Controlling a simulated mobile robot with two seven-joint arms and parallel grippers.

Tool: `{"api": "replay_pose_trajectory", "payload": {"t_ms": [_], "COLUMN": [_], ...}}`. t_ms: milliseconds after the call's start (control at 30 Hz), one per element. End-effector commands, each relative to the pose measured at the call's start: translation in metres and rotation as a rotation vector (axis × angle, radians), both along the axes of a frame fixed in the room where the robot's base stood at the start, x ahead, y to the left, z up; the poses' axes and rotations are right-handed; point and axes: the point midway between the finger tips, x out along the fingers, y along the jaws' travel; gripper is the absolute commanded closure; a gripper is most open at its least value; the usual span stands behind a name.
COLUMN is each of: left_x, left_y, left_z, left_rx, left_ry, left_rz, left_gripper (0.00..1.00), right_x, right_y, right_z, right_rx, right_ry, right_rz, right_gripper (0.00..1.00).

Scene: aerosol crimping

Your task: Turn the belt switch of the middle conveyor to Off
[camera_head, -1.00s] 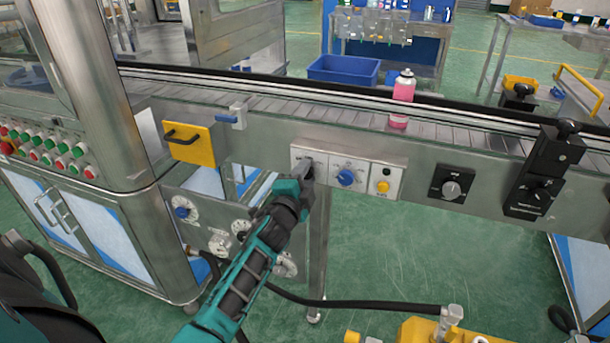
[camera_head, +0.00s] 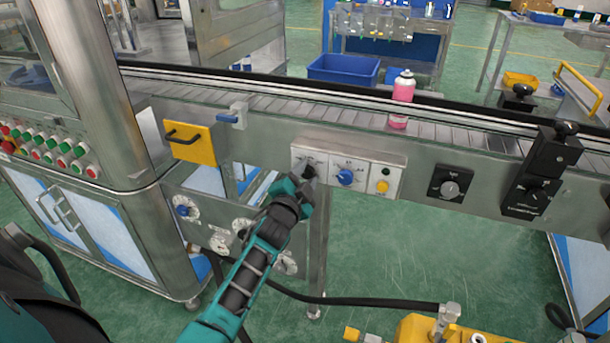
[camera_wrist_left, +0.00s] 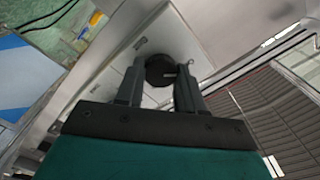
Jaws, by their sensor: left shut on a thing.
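The control panel (camera_head: 365,160) is a pale plate on the side of the conveyor (camera_head: 290,112). Its leftmost control, a black knob, is the belt switch; in the left wrist view this round black switch (camera_wrist_left: 160,70) with a light mark sits between my fingers. My left gripper (camera_head: 309,172) is shut on the switch and hides most of it in the head view. The labels around the switch are too small to read. My right gripper is not in view.
A blue knob (camera_head: 345,177) and a yellow button (camera_head: 382,187) sit right of the switch. A yellow handle block (camera_head: 188,141) is to the left. A pink can (camera_head: 402,98) stands on the belt. A black hose (camera_head: 350,303) runs below.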

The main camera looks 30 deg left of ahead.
Motion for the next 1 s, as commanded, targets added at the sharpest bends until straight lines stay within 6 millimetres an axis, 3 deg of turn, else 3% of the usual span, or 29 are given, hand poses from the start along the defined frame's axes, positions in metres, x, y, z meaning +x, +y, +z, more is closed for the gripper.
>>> {"api": "replay_pose_trajectory", "payload": {"t_ms": [167,200,433,1000], "left_x": [0.0,0.0,0.0,0.0], "left_y": [-0.0005,-0.0005,-0.0003,0.0017], "left_z": [-0.0003,-0.0003,-0.0002,0.0002], "left_rx": [-0.005,-0.005,-0.002,0.0], "left_ry": [0.0,0.0,0.0,0.0], "left_rz": [-0.001,-0.001,0.0,-0.001], "left_gripper": [0.93,0.6,0.38,0.37], "right_x": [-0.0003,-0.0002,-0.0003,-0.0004], "right_y": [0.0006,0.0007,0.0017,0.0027], "right_z": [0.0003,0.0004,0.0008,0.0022], "right_rx": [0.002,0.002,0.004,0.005], "right_ry": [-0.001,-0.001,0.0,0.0], "right_rz": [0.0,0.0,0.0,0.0], "right_gripper": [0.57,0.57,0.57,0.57]}}
